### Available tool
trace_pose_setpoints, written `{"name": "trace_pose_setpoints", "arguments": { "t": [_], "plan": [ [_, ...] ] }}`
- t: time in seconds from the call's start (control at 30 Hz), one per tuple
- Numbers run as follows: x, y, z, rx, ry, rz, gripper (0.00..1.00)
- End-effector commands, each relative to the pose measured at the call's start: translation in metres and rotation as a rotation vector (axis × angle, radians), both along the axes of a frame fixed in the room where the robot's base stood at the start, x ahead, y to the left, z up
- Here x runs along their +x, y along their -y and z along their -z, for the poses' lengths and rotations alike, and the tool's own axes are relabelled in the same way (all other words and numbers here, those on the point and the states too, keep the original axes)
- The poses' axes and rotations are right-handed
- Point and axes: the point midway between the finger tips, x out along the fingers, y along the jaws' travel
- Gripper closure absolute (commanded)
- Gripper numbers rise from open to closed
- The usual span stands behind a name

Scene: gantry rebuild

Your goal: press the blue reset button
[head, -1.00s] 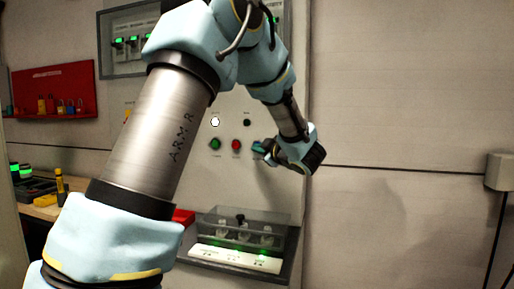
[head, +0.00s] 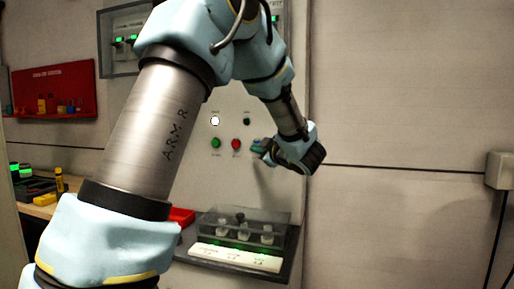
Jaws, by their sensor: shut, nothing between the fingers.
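The blue button (head: 257,142) is at the right end of the lower row on the grey control panel (head: 275,185). Only a small blue part shows, because my gripper (head: 262,151) is in front of it. My gripper is shut with nothing in it. Its fingertips point left towards the panel and are at or very close to the blue button. I cannot tell whether they touch it or whether it is pushed in.
A green button (head: 215,143) and a red button (head: 236,144) sit left of the blue one. Above are a white round lamp (head: 214,121) and a dark knob (head: 247,122). A clear-covered box (head: 215,226) stands on a shelf below. A red lock board (head: 82,88) hangs at left.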

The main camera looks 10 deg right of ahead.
Motion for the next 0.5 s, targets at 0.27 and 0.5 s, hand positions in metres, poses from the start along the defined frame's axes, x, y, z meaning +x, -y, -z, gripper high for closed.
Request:
{"name": "trace_pose_setpoints", "arguments": {
  "t": [0.27, 0.5],
  "plan": [
    [-0.002, -0.001, 0.0, 0.0, 0.0, 0.0, 1.0],
    [-0.02, -0.011, 0.0, 0.0, 0.001, 0.001, 1.0]
  ]
}}
